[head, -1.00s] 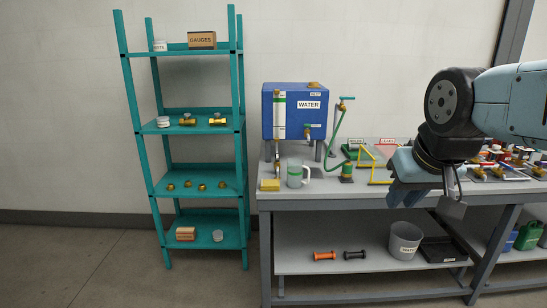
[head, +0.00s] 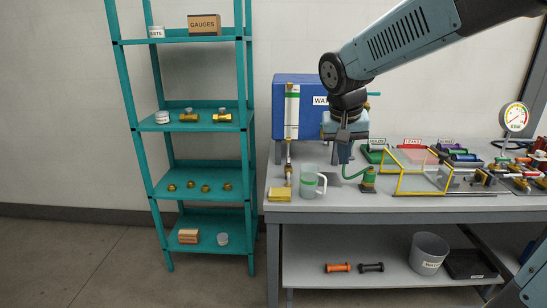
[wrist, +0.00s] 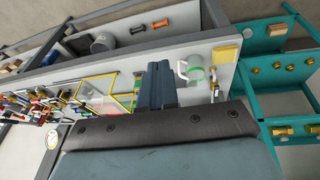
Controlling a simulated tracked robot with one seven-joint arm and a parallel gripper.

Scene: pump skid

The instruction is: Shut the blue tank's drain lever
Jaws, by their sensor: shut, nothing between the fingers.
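The blue tank (head: 307,87) with a WATER label stands at the back of the bench in the head view. A sight tube (head: 291,112) runs down its front left, with a brass fitting (head: 289,168) below it; that fitting also shows in the wrist view (wrist: 213,88). My gripper (head: 344,155) is shut and empty, pointing down in front of the tank's right part, its fingers (wrist: 158,72) apart from the mug. It hides the front tap seen earlier. I cannot tell which fitting is the drain lever or how it stands.
A clear mug (head: 312,182) and a yellow block (head: 279,194) sit on the bench (head: 420,208) before the tank. A green hose meets a brass fitting (head: 368,180) on the right, beside a yellow frame (head: 400,182). A teal shelf (head: 190,121) stands left.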

